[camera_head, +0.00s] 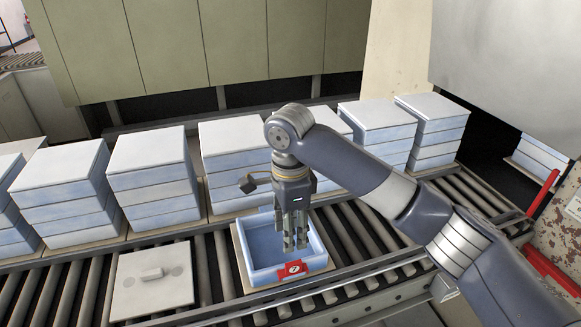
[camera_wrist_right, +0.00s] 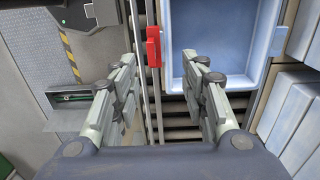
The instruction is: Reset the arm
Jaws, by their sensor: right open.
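My right arm reaches in from the right in the head view, and its gripper (camera_head: 296,228) points down over the front part of a blue open box (camera_head: 262,275) on the roller conveyor. In the right wrist view the two fingers of my right gripper (camera_wrist_right: 167,85) stand apart with nothing between them. The blue box (camera_wrist_right: 175,60) lies ahead of the right finger there, and its inside looks empty. My left gripper is not in view.
Stacks of pale blue boxes (camera_head: 155,185) stand in a row behind the front rollers. A grey hood (camera_head: 505,60) hangs at upper right, near red bars (camera_head: 545,195).

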